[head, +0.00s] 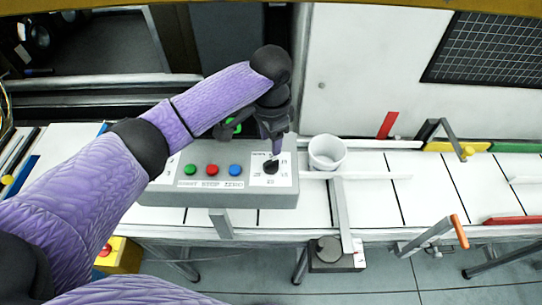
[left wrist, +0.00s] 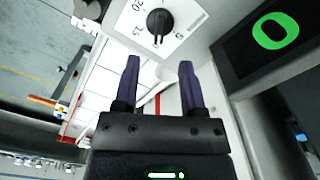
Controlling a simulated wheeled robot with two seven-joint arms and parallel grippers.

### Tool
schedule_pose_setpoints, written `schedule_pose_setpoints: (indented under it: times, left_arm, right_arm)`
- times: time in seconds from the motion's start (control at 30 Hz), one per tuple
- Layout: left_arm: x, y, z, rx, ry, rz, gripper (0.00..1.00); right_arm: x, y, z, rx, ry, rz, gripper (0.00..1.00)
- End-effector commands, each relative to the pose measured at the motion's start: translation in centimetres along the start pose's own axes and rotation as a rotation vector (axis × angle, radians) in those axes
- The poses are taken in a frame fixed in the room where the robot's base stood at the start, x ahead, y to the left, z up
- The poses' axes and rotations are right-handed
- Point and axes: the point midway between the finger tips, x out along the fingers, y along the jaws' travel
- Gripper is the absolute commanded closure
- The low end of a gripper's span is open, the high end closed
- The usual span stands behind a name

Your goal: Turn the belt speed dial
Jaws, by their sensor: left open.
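The belt speed dial (head: 271,167) is a black knob on a white scale plate at the right end of the grey control box (head: 215,198). In the left wrist view the dial (left wrist: 158,22) shows ahead of the fingertips, with printed numbers around it. My left gripper (head: 272,145) is above the dial, pointing down at the box. In the left wrist view the gripper (left wrist: 159,65) is open, its two dark fingers apart with nothing between them, and the dial lies beyond the tips. My right gripper is not in view.
Green (head: 190,169), red (head: 212,170) and blue (head: 235,170) buttons sit left of the dial. A white cup (head: 326,152) stands close to the right of the box on the white belt (head: 370,205). A lever with an orange handle (head: 460,231) is at the front right.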

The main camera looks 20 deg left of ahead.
Motion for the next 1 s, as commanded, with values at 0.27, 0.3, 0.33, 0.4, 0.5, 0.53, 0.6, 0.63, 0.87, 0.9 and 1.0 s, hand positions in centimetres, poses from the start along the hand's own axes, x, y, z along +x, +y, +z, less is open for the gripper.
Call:
schedule_pose_setpoints:
  times: [0.27,0.3,0.33,0.4,0.5,0.53,0.6,0.63,0.87,0.9,1.0]
  left_arm:
    - [6.1,0.1,0.0,-0.002,0.0,0.001,0.47]
    - [6.5,0.0,0.0,-0.001,0.0,0.001,0.47]
    - [6.8,0.0,0.0,-0.001,0.001,0.0,0.47]
    - [7.1,0.0,0.0,-0.001,0.001,0.0,0.47]
    - [7.1,0.0,0.0,0.0,0.002,-0.001,0.47]
    - [7.1,0.0,0.0,0.0,0.002,-0.001,0.47]
    - [7.1,0.0,0.0,0.0,0.002,-0.001,0.47]
    - [7.1,0.0,0.0,0.0,0.002,-0.001,0.49]
    - [7.1,0.0,0.0,0.0,0.002,-0.001,0.98]
    - [7.1,0.0,0.0,0.0,0.002,-0.001,1.0]
    - [7.1,0.0,0.0,0.0,0.003,-0.001,1.0]
  right_arm:
    - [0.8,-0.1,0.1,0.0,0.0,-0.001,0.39]
    - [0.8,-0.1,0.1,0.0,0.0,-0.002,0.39]
    - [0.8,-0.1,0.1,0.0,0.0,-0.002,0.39]
    - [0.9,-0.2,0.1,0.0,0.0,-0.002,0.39]
    - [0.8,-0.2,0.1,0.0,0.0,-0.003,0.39]
    - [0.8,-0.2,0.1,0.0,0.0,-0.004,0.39]
    - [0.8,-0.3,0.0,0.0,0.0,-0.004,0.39]
    - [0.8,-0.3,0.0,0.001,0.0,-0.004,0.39]
    - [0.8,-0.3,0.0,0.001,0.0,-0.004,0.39]
    - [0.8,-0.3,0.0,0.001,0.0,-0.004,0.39]
    - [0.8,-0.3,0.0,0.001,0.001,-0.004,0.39]
